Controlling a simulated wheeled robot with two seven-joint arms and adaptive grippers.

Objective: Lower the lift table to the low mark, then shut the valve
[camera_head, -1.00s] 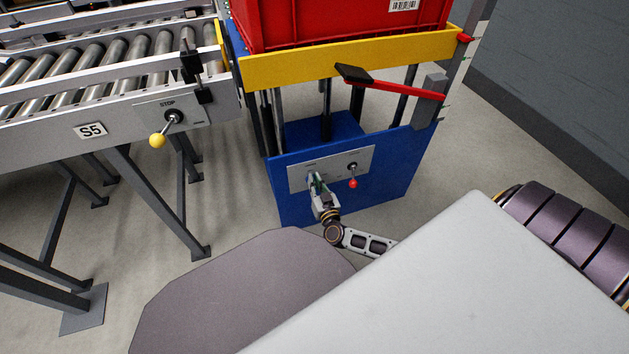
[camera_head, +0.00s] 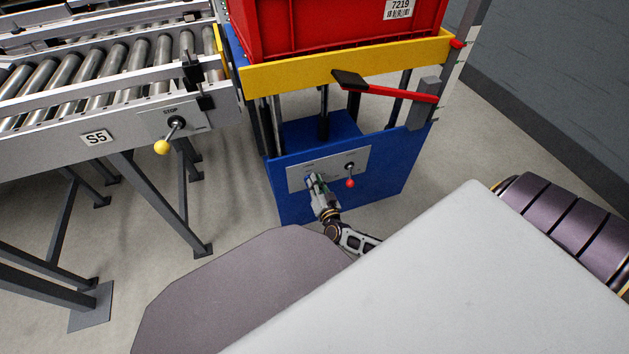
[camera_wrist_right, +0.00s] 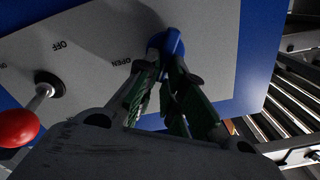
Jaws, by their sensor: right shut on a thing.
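The lift table has a yellow platform (camera_head: 350,64) carrying a red crate (camera_head: 335,25), above a blue base (camera_head: 385,180). A red pointer (camera_head: 457,43) sits at the platform's right end beside an upright post; its marks are too small to read. A grey panel (camera_head: 330,163) on the base carries a toggle with a red knob (camera_head: 350,183). My right gripper (camera_head: 311,180) is at the panel, left of this toggle. In the right wrist view its fingers are shut on a blue valve handle (camera_wrist_right: 172,42) beside the word OPEN. My left gripper is out of view.
A red lever with a black grip (camera_head: 350,79) juts across the platform front. A roller conveyor (camera_head: 105,70) stands at left, with a yellow-knobbed STOP lever (camera_head: 162,147) and grey legs. A grey wall (camera_head: 560,90) is at right.

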